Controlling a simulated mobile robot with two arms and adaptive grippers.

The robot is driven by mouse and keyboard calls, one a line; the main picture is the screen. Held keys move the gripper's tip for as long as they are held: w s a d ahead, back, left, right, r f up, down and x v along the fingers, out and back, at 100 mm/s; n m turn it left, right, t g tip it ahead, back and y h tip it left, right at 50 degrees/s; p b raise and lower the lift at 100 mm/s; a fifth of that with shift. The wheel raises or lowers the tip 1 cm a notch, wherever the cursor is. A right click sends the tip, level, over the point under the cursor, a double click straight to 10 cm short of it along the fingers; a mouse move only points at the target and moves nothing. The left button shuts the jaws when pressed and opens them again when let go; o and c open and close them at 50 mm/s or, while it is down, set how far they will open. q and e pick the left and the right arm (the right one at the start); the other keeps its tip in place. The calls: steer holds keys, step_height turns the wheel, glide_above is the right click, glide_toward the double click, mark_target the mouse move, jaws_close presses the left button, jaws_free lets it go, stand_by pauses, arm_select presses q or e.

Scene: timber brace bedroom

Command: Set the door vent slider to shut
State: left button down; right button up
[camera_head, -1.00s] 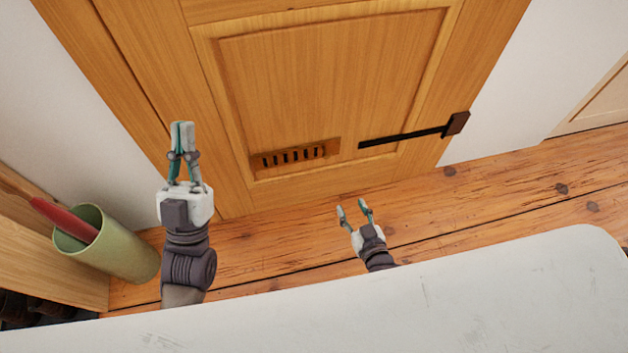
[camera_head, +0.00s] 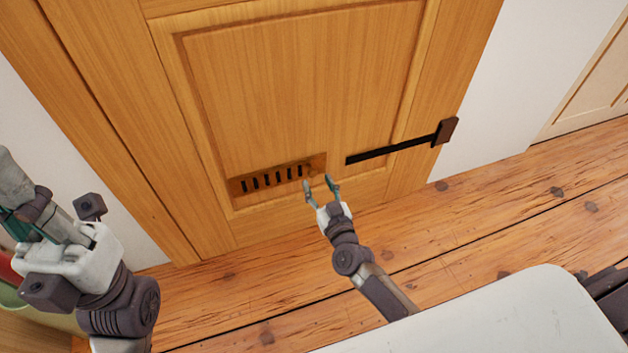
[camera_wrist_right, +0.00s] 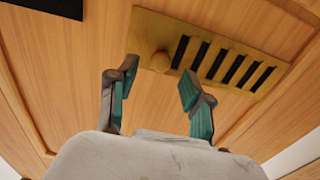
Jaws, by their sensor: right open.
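The door vent (camera_head: 237,186) is a brass plate low on the wooden door with a row of dark slots. In the right wrist view, its round knob (camera_wrist_right: 159,62) sits at the left end of the plate (camera_wrist_right: 205,28), beside the slots, which show dark. My right gripper (camera_head: 319,183) is open and empty, just below the knob end of the vent. In the right wrist view the fingertips (camera_wrist_right: 149,78) lie either side of the knob in the picture; contact is not visible. My left gripper (camera_head: 18,215) is at the far left, away from the vent; its fingers overlap.
A black bar with a brown end block (camera_head: 446,131) crosses the door right of the vent. A green bin (camera_head: 38,312) is partly hidden behind my left gripper. A white surface (camera_head: 500,318) fills the lower right. Plank floor (camera_head: 480,225) lies clear before the door.

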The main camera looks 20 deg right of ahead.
mark_target(313, 175)
steer(key=shift+w+a+b, duration=0.1)
steer(key=shift+w+b, duration=0.35)
steer(key=shift+w, duration=1.3)
jaws_close()
